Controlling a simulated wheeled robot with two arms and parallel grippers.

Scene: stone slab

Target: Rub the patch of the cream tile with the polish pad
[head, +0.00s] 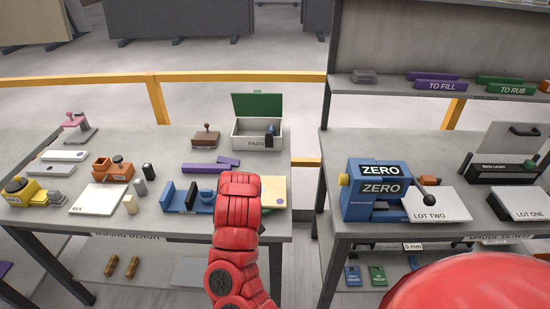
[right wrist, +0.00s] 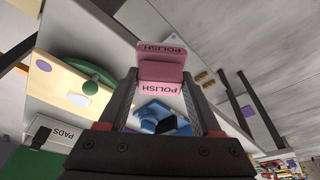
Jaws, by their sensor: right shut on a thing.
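The cream tile (head: 270,186) lies at the right front of the left bench, partly hidden by my red right arm. A small purple patch (head: 280,201) shows on it. My right gripper (right wrist: 160,73) is shut on the pink polish pad (right wrist: 160,88), which is lettered POLISH. In the head view my arm hides the gripper and pad. I cannot tell whether the pad touches anything. My left gripper is not in view.
The PADS box (head: 258,143) stands open behind the tile. A blue fixture (head: 182,198) sits left of the arm. A green round part (right wrist: 100,82) shows beside the spots in the right wrist view.

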